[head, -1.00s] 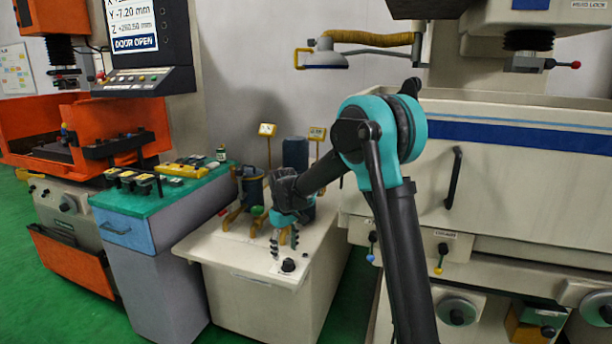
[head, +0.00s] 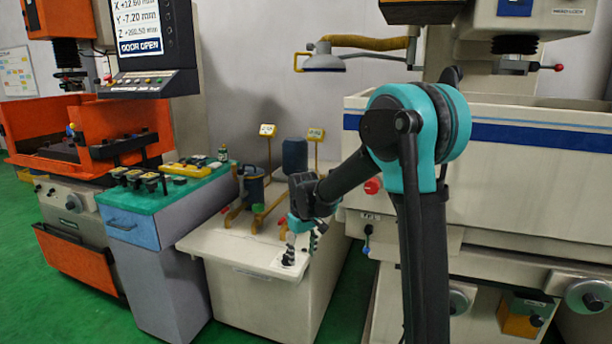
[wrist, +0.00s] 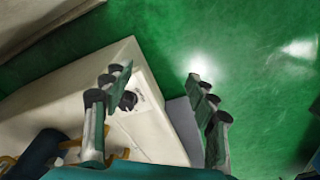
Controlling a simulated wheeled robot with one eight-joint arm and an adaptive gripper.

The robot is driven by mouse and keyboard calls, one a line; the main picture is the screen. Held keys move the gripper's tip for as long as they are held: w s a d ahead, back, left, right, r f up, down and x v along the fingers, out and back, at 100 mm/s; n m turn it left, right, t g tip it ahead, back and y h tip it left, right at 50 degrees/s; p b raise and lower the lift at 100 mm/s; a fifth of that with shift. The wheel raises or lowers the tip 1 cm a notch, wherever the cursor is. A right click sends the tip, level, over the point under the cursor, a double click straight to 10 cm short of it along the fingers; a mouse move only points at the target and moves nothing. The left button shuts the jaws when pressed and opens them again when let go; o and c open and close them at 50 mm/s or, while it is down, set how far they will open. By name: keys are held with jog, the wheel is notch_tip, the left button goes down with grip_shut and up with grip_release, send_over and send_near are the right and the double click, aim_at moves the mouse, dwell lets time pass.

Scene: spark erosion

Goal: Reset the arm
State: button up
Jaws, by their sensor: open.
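My arm shows in the head view, with my gripper (head: 301,246) hanging fingers down near the right front corner of the cream cabinet (head: 232,250). In the wrist view my gripper (wrist: 155,118) has its two fingers well apart, with nothing between them. Beyond the fingers lie the cabinet's edge and the green floor. A small black knob (head: 288,257) on the cabinet top is close to my fingertips in the head view; it also shows by the left finger in the wrist view (wrist: 128,100). I cannot tell the height of the fingers above the top.
A dark pot (head: 252,186) and a blue cylinder (head: 294,156) stand at the back of the cabinet. A teal-topped drawer unit (head: 160,245) with small dark parts stands left. The large cream machine (head: 520,165) is right, close to my arm.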

jog(key=s+d+f+m+t, duration=0.1)
jog(key=s+d+f+m, duration=0.1)
jog(key=s+d, duration=0.8)
jog(key=s+d+f+m+t, duration=0.2)
jog(key=s+d+m, duration=0.3)
jog(key=s+d, duration=0.5)
jog(key=s, duration=0.4)
jog(key=shift+d+f, duration=0.15)
jog(key=shift+f, duration=0.15)
